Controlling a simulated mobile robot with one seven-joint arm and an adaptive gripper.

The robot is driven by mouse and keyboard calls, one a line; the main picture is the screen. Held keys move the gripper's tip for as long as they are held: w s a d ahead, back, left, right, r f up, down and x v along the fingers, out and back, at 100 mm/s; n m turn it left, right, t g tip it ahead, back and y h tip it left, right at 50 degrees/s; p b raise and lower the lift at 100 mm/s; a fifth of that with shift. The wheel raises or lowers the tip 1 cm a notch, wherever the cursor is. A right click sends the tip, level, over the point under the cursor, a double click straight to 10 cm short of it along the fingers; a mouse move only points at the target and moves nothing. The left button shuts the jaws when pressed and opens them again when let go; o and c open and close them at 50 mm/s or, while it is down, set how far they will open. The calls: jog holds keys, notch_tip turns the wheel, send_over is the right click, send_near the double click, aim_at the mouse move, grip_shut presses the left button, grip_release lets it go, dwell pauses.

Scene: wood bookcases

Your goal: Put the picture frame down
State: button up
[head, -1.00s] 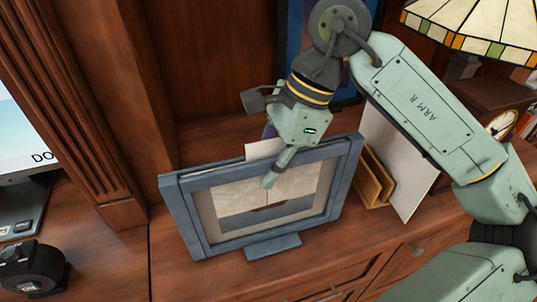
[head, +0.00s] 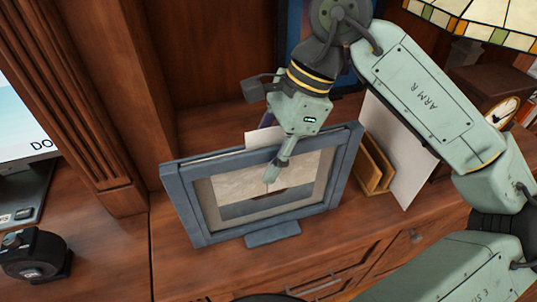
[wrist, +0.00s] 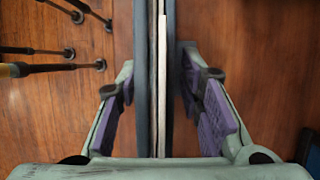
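The picture frame (head: 180,210) is blue-grey, with a pale mat and a dim landscape picture. It stands upright, its foot (head: 272,233) at the wooden top, leaning back slightly. My gripper (head: 270,160) straddles its top edge from above, one finger in front of the picture and the other mostly hidden behind. In the wrist view the frame (wrist: 141,90) runs edge-on between the two purple finger pads. The pads are spread and angled, with narrow gaps beside the frame, so my gripper (wrist: 156,80) looks open around it. Light contact at the tips cannot be ruled out.
A wooden letter holder (head: 372,168) and a white panel (head: 400,150) stand close on the right. A clock (head: 500,112) and a stained-glass lamp (head: 480,20) are farther right. A wooden pillar (head: 90,110) rises on the left, with a black device (head: 38,255) below it.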

jog(key=shift+r, duration=0.1)
jog(key=shift+r, duration=0.2)
jog(key=v, duration=1.1)
jog(key=shift+w+d+r+b, duration=0.1)
jog(key=shift+d+r+b, duration=0.15)
jog(key=shift+r+b, duration=0.1)
